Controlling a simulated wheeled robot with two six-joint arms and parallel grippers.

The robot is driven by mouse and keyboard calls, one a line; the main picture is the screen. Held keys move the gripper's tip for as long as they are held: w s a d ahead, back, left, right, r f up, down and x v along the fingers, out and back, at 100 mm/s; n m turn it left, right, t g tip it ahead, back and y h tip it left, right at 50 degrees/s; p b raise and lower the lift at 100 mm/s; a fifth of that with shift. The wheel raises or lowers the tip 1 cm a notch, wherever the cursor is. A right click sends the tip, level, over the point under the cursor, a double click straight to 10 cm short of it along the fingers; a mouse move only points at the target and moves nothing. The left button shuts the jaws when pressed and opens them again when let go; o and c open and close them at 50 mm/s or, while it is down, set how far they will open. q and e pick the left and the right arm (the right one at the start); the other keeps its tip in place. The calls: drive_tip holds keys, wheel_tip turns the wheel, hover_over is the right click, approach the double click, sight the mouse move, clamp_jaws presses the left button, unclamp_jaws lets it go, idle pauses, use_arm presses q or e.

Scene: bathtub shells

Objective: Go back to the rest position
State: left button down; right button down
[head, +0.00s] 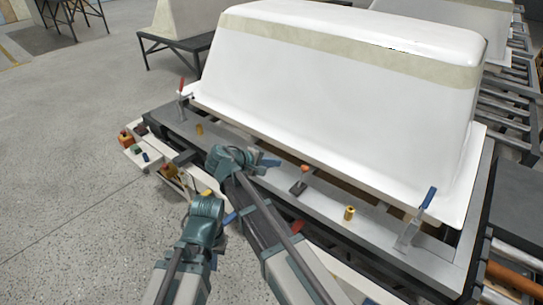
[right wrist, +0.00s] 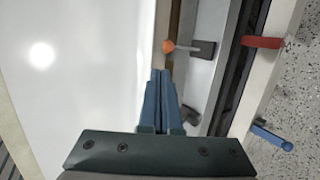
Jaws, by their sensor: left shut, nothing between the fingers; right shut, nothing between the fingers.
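My right gripper (head: 268,162) is in front of the near edge of the white bathtub shell (head: 330,90). Its blue fingers (right wrist: 158,100) are shut and empty in the right wrist view, close to the shell's edge. My left gripper (head: 207,207) is lower and further left, near the front of the frame that bears the shell. Its wrist shows but its fingers are not clearly seen. The shell lies upside down on the grey frame (head: 190,135) and fills the left of the right wrist view (right wrist: 75,70).
An orange-knobbed clamp (head: 305,168) stands by my right gripper, also in the right wrist view (right wrist: 168,46). A red-handled clamp (head: 181,88) and a blue-handled clamp (head: 425,200) stand at the frame's corners. Button boxes (head: 127,138) sit at left. The floor (head: 70,160) is clear.

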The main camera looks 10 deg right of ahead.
drive_tip(key=s+f+m+g+y, duration=0.25)
drive_tip(key=s+f+y, duration=0.25)
drive_tip(key=s, duration=0.5)
drive_tip(key=s+f+m+g+y, duration=0.2)
drive_tip(key=s+f+m+y, duration=0.3)
drive_tip(key=s, duration=0.5)
drive_tip(key=s+a+n, duration=0.5)
drive_tip(key=a, duration=0.6)
wheel_tip(320, 180, up, 16)
drive_tip(key=p, duration=1.7)
drive_tip(key=shift+a+r+g+h, duration=0.2)
drive_tip(key=shift+r+g+h, duration=0.05)
drive_tip(key=shift+g+h, duration=0.1)
